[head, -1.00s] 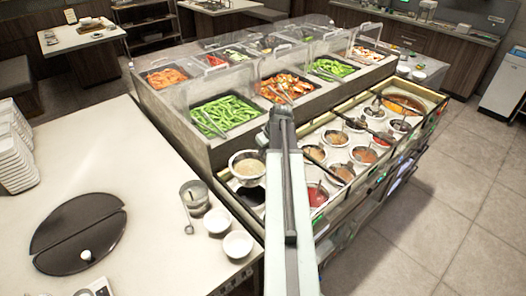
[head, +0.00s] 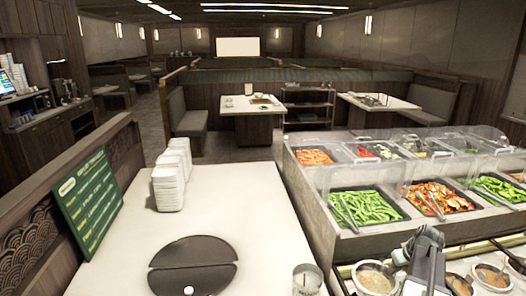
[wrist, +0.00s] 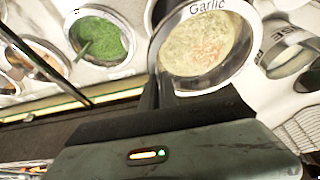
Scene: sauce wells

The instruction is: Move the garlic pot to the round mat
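The garlic pot (wrist: 208,48), a round metal pot of pale sauce with a "Garlic" label on its rim, fills the upper middle of the wrist view. My gripper (wrist: 160,88) appears shut on its near rim; the exact contact is partly hidden. In the head view my gripper (head: 425,255) is at the lower right, with the pot (head: 375,278) just left of it. A dark round disc (head: 180,280) with a line across it lies on the white counter; I cannot tell whether it is the round mat.
On the white counter (head: 240,205) stand a white stack of dishes (head: 168,185), a green menu board (head: 85,200) and a glass jar (head: 306,280). The food bar (head: 345,235) with glass covers is at right. A green sauce well (wrist: 100,38) is beside the pot.

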